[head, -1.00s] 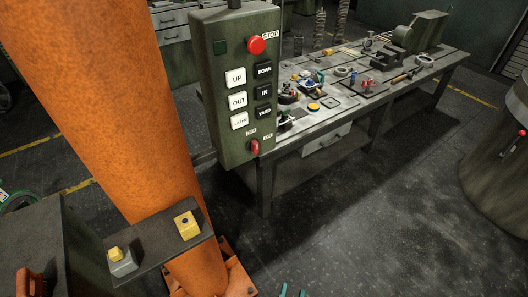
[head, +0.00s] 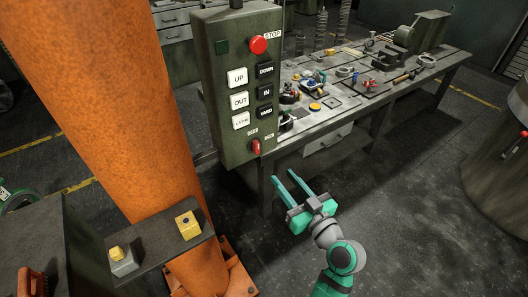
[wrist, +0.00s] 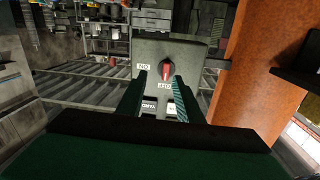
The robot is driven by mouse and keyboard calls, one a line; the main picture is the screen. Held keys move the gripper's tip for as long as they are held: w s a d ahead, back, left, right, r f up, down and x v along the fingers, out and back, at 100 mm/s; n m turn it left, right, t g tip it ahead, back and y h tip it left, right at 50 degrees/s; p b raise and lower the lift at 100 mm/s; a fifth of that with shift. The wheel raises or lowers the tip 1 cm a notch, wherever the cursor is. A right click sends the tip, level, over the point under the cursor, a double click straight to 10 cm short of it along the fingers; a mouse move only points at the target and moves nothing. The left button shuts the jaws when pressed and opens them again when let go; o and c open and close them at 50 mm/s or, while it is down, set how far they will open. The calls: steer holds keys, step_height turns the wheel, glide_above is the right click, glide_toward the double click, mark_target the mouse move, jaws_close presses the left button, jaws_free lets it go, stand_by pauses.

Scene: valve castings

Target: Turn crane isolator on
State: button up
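The crane isolator is a red rotary handle (head: 256,146) low on the front of a green control box (head: 226,150). In the wrist view, which is upside down, the red handle (wrist: 166,71) sits on a dark round base. An OFF label (wrist: 165,86) is in line with the handle and an ON label (wrist: 144,67) is to one side. My gripper (head: 283,177) is open and empty, below and right of the handle and apart from it. In the wrist view the handle appears between the two fingertips (wrist: 160,77).
The box also carries a red STOP button (head: 258,45) and several white and black buttons above the handle. An orange column (head: 125,110) stands left of the box. A workbench (head: 425,78) with tools is behind. Open floor lies right of my arm.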

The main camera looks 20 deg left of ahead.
mark_target(258, 149)
steer(key=shift+n+g+y, duration=0.5)
steer(key=shift+n, duration=0.3)
steer(key=r+x, duration=0.1)
steer(key=x, duration=0.6)
steer(key=r+x, duration=0.1)
steer(key=x, duration=0.3)
steer(key=shift+a+r, duration=0.3)
steer(key=shift+a, duration=0.15)
jaws_close()
